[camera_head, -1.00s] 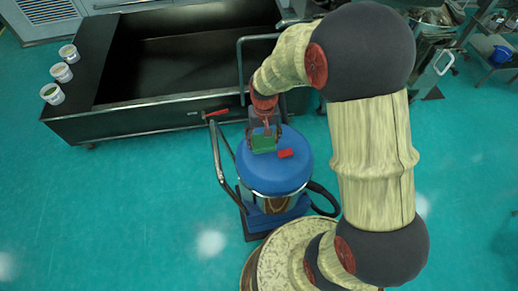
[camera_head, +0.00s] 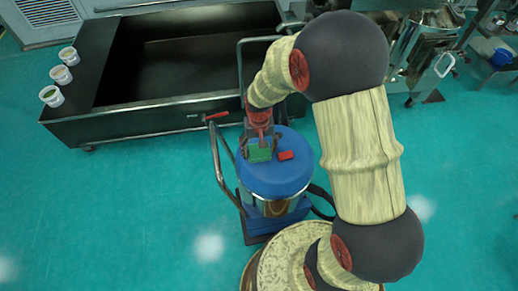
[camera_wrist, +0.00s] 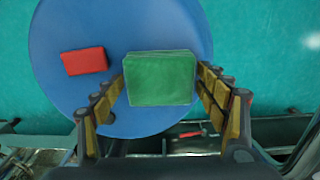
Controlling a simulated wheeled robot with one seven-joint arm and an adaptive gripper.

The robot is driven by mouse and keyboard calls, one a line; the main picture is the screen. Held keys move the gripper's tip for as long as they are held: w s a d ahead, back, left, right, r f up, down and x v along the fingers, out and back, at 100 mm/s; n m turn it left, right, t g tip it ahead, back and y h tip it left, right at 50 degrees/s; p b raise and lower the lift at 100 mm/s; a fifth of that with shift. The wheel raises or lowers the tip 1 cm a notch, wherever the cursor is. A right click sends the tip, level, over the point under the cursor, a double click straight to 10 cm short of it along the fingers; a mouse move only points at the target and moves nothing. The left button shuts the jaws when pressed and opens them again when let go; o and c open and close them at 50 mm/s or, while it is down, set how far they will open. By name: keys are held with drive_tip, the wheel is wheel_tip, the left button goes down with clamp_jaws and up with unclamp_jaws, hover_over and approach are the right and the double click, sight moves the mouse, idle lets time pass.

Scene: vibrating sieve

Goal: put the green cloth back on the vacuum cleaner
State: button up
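The green cloth (camera_wrist: 160,78) is a flat-sided block between the two fingers of my gripper (camera_wrist: 161,85) in the wrist view. The fingers press against its left and right edges. In the head view the green cloth (camera_head: 259,151) shows below my gripper (camera_head: 260,143), over the left part of the vacuum cleaner's round blue lid (camera_head: 277,181). I cannot tell whether its underside touches the lid. The lid (camera_wrist: 70,30) fills the middle of the wrist view.
A small red block (camera_head: 286,155) lies on the lid right of the green cloth. A dark open tank (camera_head: 140,125) with a red-handled valve (camera_head: 216,115) stands behind the vacuum cleaner. Several white tubs (camera_head: 52,95) stand on its left ledge. The vacuum's handle (camera_head: 218,165) rises at left.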

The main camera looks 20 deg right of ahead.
drive_tip(key=shift+o, duration=0.5)
drive_tip(key=shift+r, duration=0.1)
drive_tip(key=shift+w+r, duration=0.1)
drive_tip(key=shift+r, duration=0.25)
drive_tip(key=s+r+n+t+p, duration=0.1)
drive_tip(key=s+r+p, duration=0.15)
drive_tip(key=r, duration=1.05)
drive_tip(key=s+r+t+p, duration=0.15)
drive_tip(key=s+r, duration=0.25)
drive_tip(key=r, duration=0.8)
drive_tip(key=s+r+n+t, duration=0.1)
drive_tip(key=s+r+t, duration=0.2)
drive_tip(key=s+r, duration=0.5)
drive_tip(key=s, duration=0.4)
drive_tip(key=shift+s+r+b, duration=0.15)
drive_tip(key=shift+b, duration=0.25)
